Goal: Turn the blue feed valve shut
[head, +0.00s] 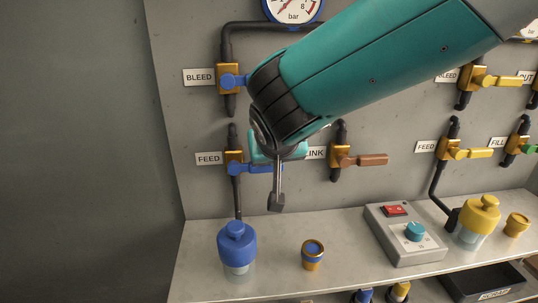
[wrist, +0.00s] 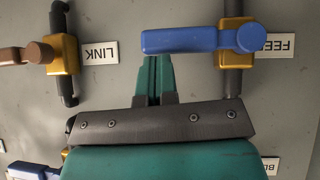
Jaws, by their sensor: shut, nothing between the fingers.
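The blue feed valve has a brass body (head: 234,163) beside a FEED label. Its blue lever (head: 263,168) points right, crosswise to the upright pipe. In the wrist view, which is upside down, the blue lever (wrist: 185,40) lies level and the brass body (wrist: 236,62) sits right of centre. My gripper (wrist: 155,62) is shut and empty. Its teal fingertips are at the lever's free end, on its upper side in the room. I cannot tell whether they touch it. In the head view my wrist hides the fingertips.
The blue bleed valve (head: 232,80) is above and the brown-handled link valve (head: 358,160) is to the right. Yellow valves are farther right.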

